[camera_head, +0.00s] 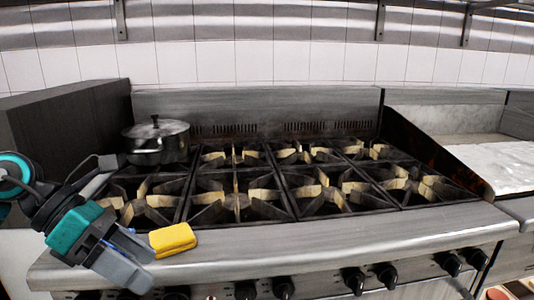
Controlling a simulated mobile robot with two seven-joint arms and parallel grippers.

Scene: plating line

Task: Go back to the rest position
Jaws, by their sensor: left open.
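My left gripper (132,261) comes in from the left and hangs over the front left corner of the stove. Its two grey fingers point down to the right, open and with nothing seen between them. A yellow sponge (172,240) lies on the stove's front ledge (330,245), just right of the fingers and apart from them as far as I can tell. My right gripper is not in view.
A lidded metal pot (158,140) stands on the back left burner, its handle toward my left arm. Black burner grates (240,200) fill the stove top and are otherwise bare. Control knobs (353,280) line the front. A steel griddle (497,160) is at the right.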

